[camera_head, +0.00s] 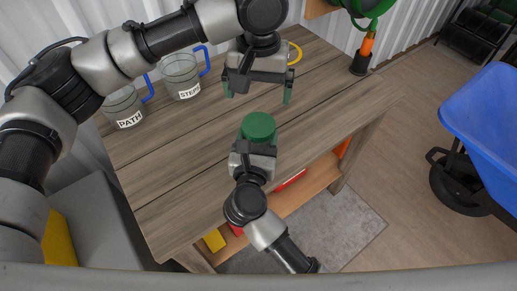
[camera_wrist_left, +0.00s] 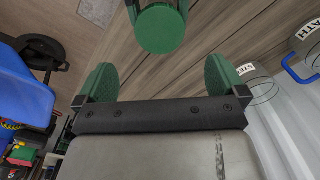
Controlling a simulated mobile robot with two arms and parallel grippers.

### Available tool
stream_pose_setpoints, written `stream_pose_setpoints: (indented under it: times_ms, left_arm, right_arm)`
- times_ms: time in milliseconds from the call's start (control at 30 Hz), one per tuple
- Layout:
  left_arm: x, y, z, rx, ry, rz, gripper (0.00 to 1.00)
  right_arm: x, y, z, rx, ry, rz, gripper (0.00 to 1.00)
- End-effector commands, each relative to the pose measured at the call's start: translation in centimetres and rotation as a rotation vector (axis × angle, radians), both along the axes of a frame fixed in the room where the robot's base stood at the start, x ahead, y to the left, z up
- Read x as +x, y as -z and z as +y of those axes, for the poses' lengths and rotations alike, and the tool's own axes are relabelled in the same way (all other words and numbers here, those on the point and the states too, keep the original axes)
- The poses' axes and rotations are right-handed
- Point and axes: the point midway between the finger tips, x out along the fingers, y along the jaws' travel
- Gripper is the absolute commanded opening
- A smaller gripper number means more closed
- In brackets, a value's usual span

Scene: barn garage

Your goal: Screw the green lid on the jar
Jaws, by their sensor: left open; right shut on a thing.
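The green lid (camera_head: 259,126) is round and is held in my right gripper (camera_head: 254,147), above the front part of the wooden table. The lid's round face also shows in the left wrist view (camera_wrist_left: 161,30). My left gripper (camera_head: 258,92) is open and empty, above the table and behind the lid. Its green fingertips are apart in the left wrist view (camera_wrist_left: 160,76), with the lid beyond them. Two clear jars with blue handles stand at the table's back left, labelled PATH (camera_head: 124,107) and STEP (camera_head: 182,75). A yellow ring (camera_head: 297,53) shows behind my left gripper; what it belongs to is mostly hidden.
The wooden table (camera_head: 170,195) is bare at its middle and front. A dark-based tool with an orange handle (camera_head: 367,47) stands at its back right corner. A blue wheelbarrow (camera_head: 490,110) is on the floor at right. Red and yellow items lie on the shelf below.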

Motion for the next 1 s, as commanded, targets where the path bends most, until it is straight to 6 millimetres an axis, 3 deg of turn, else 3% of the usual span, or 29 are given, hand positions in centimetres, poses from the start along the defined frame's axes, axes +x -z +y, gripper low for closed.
stream_pose_setpoints:
  times_ms: [100,300,500,767,800,933,1000]
  left_arm:
    - [0.0,-2.8,-0.1,-0.002,0.0,-0.003,1.0]
    - [0.0,-6.0,-0.1,-0.001,-0.001,-0.001,1.0]
    - [0.0,-7.2,0.0,0.001,0.0,0.0,1.0]
    - [0.0,-7.2,0.0,0.0,0.0,0.0,1.0]
    - [0.0,-7.2,0.0,0.0,0.0,0.0,1.0]
    - [0.0,-7.2,0.0,0.0,0.0,0.001,1.0]
    - [0.0,-7.2,0.0,0.0,0.0,0.001,1.0]
  right_arm:
    - [0.0,0.0,0.0,0.0,0.0,0.0,0.0]
    - [0.0,0.0,0.0,0.0,0.0,0.0,0.0]
    - [0.0,0.0,0.0,0.0,0.0,0.0,0.0]
    - [0.0,0.0,0.0,0.0,0.0,0.0,0.0]
    - [0.0,0.0,0.0,0.0,0.0,0.0,0.7]
    - [0.0,0.0,0.0,0.0,0.0,0.0,0.9]
    - [0.0,0.0,0.0,0.0,0.0,0.0,0.94]
